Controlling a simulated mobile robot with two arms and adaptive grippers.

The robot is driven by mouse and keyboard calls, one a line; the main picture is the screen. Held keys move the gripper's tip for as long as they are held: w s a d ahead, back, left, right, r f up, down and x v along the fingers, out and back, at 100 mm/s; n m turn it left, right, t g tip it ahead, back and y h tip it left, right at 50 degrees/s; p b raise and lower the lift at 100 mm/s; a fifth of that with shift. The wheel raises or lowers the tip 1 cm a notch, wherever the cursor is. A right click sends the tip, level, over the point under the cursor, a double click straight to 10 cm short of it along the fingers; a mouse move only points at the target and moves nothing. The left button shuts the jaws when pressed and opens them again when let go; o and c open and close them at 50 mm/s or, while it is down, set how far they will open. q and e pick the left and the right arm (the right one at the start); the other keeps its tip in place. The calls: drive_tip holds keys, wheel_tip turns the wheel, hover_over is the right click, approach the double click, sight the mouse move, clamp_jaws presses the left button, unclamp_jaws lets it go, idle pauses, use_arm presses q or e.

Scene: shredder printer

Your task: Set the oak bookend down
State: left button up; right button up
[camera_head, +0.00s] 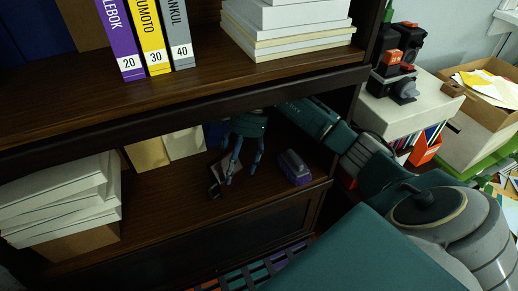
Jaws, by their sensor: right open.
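My right gripper (242,174) reaches into the lower shelf from the right, its fingers pointing down and spread open. A small brownish piece with a dark edge (216,181), likely the oak bookend, is on the shelf board beside the left fingers. The fingers partly cover it, and I cannot tell whether they touch it. My left gripper is not in view.
The lower shelf (165,205) has a stack of white paper (65,200) at left, tan books (165,148) behind, and a purple-grey object (294,167) right of the gripper. The upper shelf (190,93) hangs close above. Bare board lies in front.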

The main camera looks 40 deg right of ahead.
drive_tip(key=d, duration=0.1)
drive_tip(key=d+b, duration=0.1)
drive_tip(key=d, duration=0.1)
drive_tip(key=d+b, duration=0.1)
drive_tip(key=d, duration=0.1)
drive_tip(key=shift+w+f, duration=0.15)
drive_tip(key=shift+w, duration=0.2)
drive_tip(key=d, duration=0.1)
drive_tip(key=d+b, duration=0.1)
drive_tip(key=d, duration=0.2)
drive_tip(key=shift+w, duration=0.25)
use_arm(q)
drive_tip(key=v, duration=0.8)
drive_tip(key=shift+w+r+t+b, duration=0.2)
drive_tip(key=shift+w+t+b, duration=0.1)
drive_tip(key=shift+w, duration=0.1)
use_arm(e)
drive_tip(key=shift+d+r, duration=0.2)
drive_tip(key=shift+d, duration=0.4)
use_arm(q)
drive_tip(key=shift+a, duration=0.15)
